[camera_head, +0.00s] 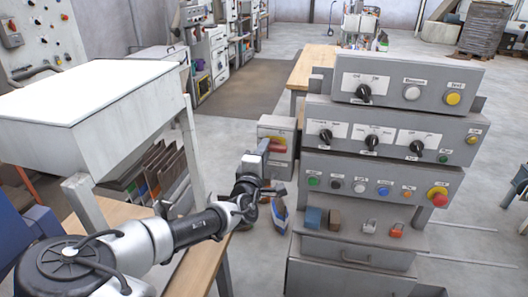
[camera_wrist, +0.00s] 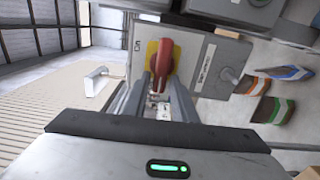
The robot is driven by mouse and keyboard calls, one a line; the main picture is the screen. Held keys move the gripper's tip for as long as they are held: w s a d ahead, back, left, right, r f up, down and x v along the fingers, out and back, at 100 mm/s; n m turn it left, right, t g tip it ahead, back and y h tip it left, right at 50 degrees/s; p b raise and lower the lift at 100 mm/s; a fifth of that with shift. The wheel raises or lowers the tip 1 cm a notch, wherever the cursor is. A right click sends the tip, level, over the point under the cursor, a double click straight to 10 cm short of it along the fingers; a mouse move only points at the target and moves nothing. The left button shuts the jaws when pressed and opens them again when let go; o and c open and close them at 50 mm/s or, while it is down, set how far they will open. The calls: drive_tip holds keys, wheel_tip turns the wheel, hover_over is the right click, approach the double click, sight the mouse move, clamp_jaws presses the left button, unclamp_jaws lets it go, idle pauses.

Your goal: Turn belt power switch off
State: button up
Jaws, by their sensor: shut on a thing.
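A grey switch box (camera_head: 277,127) with a red rotary handle (camera_head: 278,149) on a yellow plate is fixed at the left side of the control console. In the wrist view the red handle (camera_wrist: 165,58) lies between the two fingers of my gripper (camera_wrist: 160,88), which is shut on it. An "ON" label (camera_wrist: 138,44) shows left of the handle on the box face (camera_wrist: 201,46); another label to the right is too small to read. In the head view my gripper (camera_head: 264,150) is at the box front and hides part of it.
The grey console (camera_head: 388,120) to the right carries rotary knobs, coloured buttons and a red emergency-type button (camera_head: 438,197). Open floor lies behind.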

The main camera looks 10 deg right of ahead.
drive_tip(key=o, duration=0.8)
drive_tip(key=shift+s+d+f, duration=0.1)
drive_tip(key=shift+d, duration=0.15)
drive_tip(key=shift+a, duration=0.1)
drive_tip(key=b+v, duration=0.1)
drive_tip(key=v, duration=1.6)
drive_tip(key=shift+s+a, duration=0.1)
drive_tip(key=shift+s, duration=0.05)
